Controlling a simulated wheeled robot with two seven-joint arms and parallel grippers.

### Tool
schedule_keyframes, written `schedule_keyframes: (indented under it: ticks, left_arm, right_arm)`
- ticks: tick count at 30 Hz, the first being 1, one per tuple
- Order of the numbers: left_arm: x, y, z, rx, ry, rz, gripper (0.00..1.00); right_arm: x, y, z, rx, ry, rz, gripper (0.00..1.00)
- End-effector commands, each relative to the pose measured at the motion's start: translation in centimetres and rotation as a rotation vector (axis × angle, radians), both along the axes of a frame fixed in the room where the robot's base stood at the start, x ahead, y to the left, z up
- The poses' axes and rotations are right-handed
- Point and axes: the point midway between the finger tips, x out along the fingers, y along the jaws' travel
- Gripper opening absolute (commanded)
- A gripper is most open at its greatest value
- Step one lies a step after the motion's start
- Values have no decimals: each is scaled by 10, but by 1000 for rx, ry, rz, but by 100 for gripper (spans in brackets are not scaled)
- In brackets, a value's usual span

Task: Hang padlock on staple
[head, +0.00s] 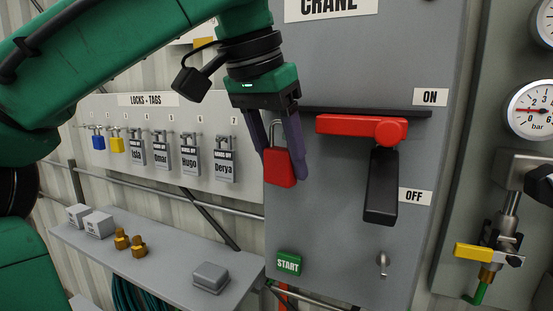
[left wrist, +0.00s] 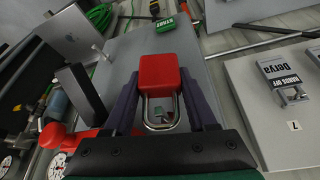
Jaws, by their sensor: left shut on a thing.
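A red padlock (head: 280,168) with a silver shackle is held between the fingers of my left gripper (head: 281,150), in front of the grey crane panel (head: 330,240). In the left wrist view the padlock (left wrist: 158,75) sits between the purple fingers, its shackle toward the palm. A staple (head: 382,262) appears to be the small metal piece low on the panel, right of the green START button; it is too small to make out fully. The padlock is apart from it, above and to its left. My right gripper does not show.
A red switch handle (head: 350,125) and a black lever (head: 381,185) stick out right of the gripper. A lock board (head: 100,110) with padlocks hangs at left. A shelf (head: 160,275) below it holds a grey box and brass fittings. A gauge (head: 530,110) and valve stand at right.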

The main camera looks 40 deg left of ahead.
Motion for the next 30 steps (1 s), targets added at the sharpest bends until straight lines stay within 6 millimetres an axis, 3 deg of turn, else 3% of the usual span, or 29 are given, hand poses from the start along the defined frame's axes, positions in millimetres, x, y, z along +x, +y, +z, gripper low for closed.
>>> schedule_keyframes:
  ticks: [12, 30]
  left_arm:
    - [25, 9, -9, 0, 1, -1, 26]
    - [28, 10, -13, 0, 0, 0, 26]
  right_arm:
    - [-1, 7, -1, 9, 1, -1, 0]
    - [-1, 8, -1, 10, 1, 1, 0]
